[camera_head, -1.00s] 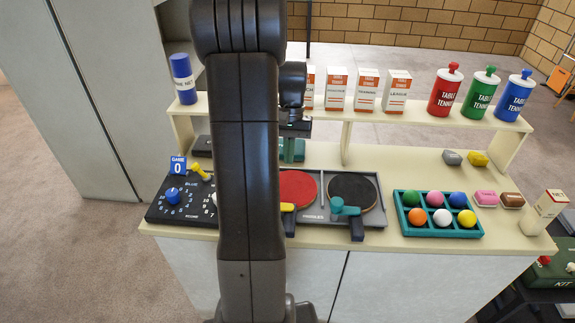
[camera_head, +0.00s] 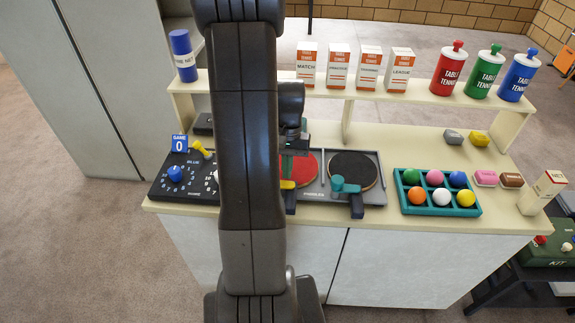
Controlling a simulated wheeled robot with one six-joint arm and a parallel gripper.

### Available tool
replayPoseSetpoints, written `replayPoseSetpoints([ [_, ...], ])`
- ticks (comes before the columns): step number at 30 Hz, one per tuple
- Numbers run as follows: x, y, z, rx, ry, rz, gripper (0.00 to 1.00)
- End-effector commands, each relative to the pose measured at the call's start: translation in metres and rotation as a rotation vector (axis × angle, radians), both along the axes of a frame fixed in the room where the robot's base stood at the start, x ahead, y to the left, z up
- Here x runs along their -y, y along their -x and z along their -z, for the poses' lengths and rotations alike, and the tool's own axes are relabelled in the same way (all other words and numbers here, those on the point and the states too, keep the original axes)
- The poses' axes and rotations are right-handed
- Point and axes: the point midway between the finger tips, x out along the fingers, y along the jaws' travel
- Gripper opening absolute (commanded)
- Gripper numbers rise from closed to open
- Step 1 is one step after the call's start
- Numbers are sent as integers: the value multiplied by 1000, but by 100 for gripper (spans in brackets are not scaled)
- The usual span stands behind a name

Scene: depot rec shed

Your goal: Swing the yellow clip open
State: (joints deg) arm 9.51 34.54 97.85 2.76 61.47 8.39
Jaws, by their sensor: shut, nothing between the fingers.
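The yellow clip (camera_head: 287,184) is on the paddle tray (camera_head: 320,193), at the handle of the red paddle (camera_head: 305,168). My own arm hides its left part, so I cannot tell how far it is turned. My gripper (camera_head: 296,152) is shut and empty. It appears over the far part of the red paddle, behind the yellow clip in the picture, and does not visibly touch the clip. A teal clip (camera_head: 345,187) lies by the handle of the black paddle (camera_head: 352,170) on the same tray.
A black dial board (camera_head: 185,178) with a yellow lever (camera_head: 202,148) stands left of my arm. A teal ball tray (camera_head: 440,208) is on the right. A raised shelf (camera_head: 420,97) with boxes and canisters runs behind. The counter behind the ball tray is partly clear.

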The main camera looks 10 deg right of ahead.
Motion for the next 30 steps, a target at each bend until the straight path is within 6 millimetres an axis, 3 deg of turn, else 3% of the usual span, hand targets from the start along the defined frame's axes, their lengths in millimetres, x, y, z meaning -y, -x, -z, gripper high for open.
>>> replayPoseSetpoints([
  [30,3,7,0,0,0,152,0],
])
